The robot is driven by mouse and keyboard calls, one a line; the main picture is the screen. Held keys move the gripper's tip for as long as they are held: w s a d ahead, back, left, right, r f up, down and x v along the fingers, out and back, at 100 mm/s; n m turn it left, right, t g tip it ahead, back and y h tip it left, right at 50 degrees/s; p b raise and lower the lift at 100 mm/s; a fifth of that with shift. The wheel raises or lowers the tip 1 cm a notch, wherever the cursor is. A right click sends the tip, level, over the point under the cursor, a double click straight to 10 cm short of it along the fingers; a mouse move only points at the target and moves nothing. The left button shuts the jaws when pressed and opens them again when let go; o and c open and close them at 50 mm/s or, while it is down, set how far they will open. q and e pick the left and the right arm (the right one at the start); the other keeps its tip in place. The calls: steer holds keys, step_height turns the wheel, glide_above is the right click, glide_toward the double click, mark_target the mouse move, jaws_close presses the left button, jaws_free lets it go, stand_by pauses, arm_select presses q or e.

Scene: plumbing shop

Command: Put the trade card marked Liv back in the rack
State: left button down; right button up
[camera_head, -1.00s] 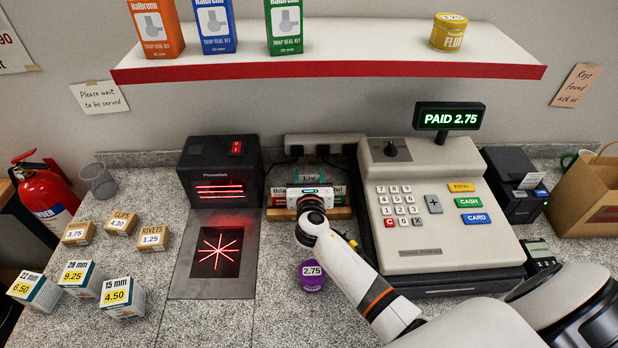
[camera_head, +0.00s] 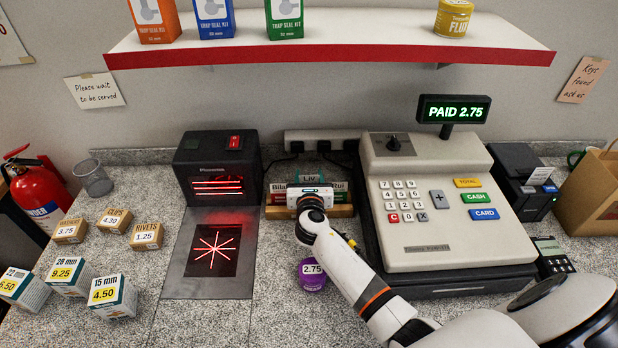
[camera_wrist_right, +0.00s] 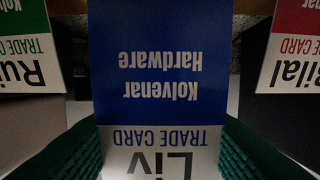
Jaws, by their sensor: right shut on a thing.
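The trade card marked Liv (camera_head: 308,177) is blue and white and stands upright in the middle of the card rack (camera_head: 344,211), behind my right gripper (camera_head: 312,190). In the right wrist view the Liv card (camera_wrist_right: 158,85) appears upside down between the green finger pads, and the gripper is shut on it. The Rui card, green and white (camera_wrist_right: 25,62), and the Bilal card, red and white (camera_wrist_right: 292,50), flank it with gaps on both sides. The gripper hides much of the rack, and the Liv card's lower edge is hidden. My left gripper is out of view.
A black scanner (camera_head: 217,165) stands left of the rack, and the cash register (camera_head: 440,215) stands close on its right. A purple tin (camera_head: 312,275) sits in front, beside my right arm. A shelf (camera_head: 330,50) overhangs the back.

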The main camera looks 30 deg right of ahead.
steer(key=shift+f+b, duration=1.05)
steer(key=shift+f, duration=0.4)
steer(key=o, duration=1.2)
steer(key=shift+c, duration=0.2)
steer(key=b+v, duration=0.1)
steer(key=v, duration=1.1)
